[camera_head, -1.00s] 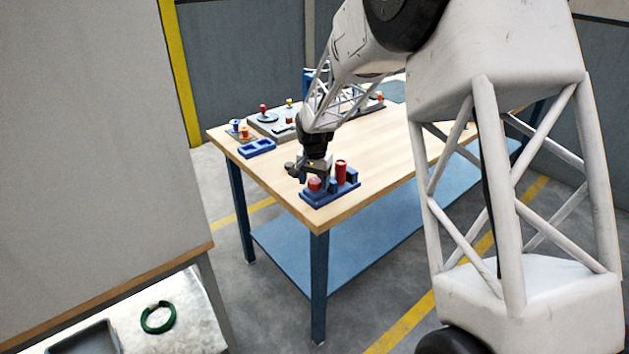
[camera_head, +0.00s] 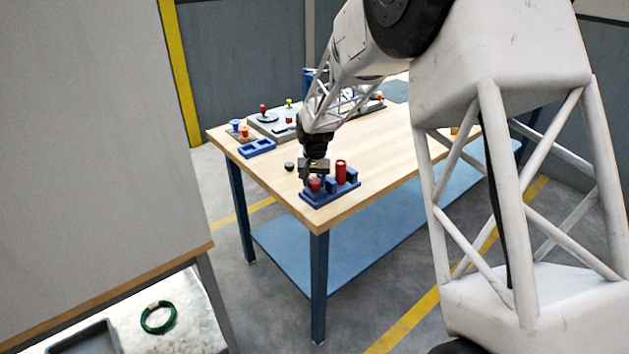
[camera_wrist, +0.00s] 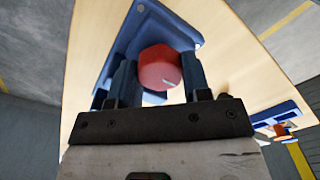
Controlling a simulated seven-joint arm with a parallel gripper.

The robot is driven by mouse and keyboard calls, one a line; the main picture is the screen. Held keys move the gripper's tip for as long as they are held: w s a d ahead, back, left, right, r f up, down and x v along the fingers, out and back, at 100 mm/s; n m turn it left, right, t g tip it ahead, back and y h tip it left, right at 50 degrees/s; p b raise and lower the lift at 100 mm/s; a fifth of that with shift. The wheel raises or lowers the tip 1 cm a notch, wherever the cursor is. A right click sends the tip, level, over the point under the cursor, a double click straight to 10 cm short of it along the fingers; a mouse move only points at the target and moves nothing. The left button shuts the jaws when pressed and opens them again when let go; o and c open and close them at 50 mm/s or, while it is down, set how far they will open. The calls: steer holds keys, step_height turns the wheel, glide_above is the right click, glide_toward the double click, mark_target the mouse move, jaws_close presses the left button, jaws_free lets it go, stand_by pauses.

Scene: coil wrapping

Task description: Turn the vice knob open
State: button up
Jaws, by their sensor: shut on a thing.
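The blue vice (camera_head: 345,192) stands at the near corner of the wooden table. Its red knob (camera_head: 315,184) is at the left end, and a taller red cylinder (camera_head: 341,172) stands upright further right on it. My gripper (camera_head: 314,176) points down over the knob.
A small dark round piece (camera_head: 289,167) lies on the table left of my gripper. A blue tray (camera_head: 257,149) and a grey board with several coloured parts (camera_head: 268,124) are further back. The table's right side (camera_head: 400,150) is largely clear. A green coil (camera_head: 158,317) lies on the pale surface at lower left.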

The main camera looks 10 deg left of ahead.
mark_target(316, 182)
stand_by(0.3)
steer(key=o, duration=0.9)
steer(key=shift+m, duration=0.4)
steer(key=shift+m, duration=1.3)
steer(key=r, duration=0.8)
steer(key=shift+s+d+r, duration=0.25)
steer(key=shift+d, duration=0.05)
steer(key=shift+n+t, duration=0.5)
steer(key=shift+n, duration=0.2)
steer(key=shift+s+d+r, duration=1.75)
steer(key=shift+s+d, duration=0.65)
steer(key=shift+s, duration=0.45)
steer(key=shift+s+d+r, duration=1.75)
steer(key=shift+s+d, duration=0.7)
steer(key=shift+s, duration=0.4)
steer(key=shift+s+d+r, duration=1.75)
steer(key=shift+s+d, duration=0.65)
steer(key=shift+s, duration=0.45)
